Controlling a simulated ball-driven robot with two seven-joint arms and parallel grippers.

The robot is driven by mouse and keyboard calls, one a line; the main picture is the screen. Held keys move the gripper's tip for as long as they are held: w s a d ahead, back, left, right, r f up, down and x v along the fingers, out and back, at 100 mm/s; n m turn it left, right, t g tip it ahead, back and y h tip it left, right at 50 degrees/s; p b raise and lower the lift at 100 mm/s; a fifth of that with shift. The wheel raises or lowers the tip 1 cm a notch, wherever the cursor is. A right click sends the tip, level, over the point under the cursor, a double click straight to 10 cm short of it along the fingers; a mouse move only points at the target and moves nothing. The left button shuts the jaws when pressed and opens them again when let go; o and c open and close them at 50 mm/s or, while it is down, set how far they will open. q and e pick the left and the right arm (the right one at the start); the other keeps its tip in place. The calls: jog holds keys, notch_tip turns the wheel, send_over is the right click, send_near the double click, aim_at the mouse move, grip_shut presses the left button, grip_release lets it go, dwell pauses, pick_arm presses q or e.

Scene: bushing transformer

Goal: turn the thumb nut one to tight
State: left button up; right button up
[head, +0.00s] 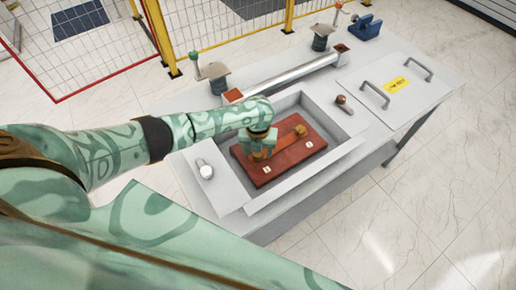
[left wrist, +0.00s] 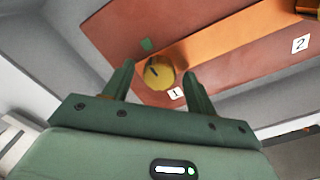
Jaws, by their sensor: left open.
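Thumb nut one is a round brass knob with a dark mark on its face (left wrist: 159,72), beside the label "1" (left wrist: 174,94) in the left wrist view. It sits at the end of a copper bar (left wrist: 225,40) on a red-brown board (head: 263,178). My left gripper (left wrist: 160,85) is open, with its two fingers pointing toward the nut, one on each side in the picture. I cannot tell whether they touch it. In the head view my left gripper (head: 258,143) is over the board's left part. My right gripper is not in view.
The board lies in a recessed tray (head: 335,152) in a grey bench. A label "2" (left wrist: 300,44) marks the bar's other end. A white knob (head: 205,170), a brown-knobbed handle (head: 342,101) and a handled cover (head: 400,85) surround the recess. A yellow-framed fence (head: 160,35) stands behind.

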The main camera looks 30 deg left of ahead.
pick_arm(q)
notch_tip(320, 180, up, 16)
jog(key=p, duration=0.5)
jog(key=shift+r, duration=0.15)
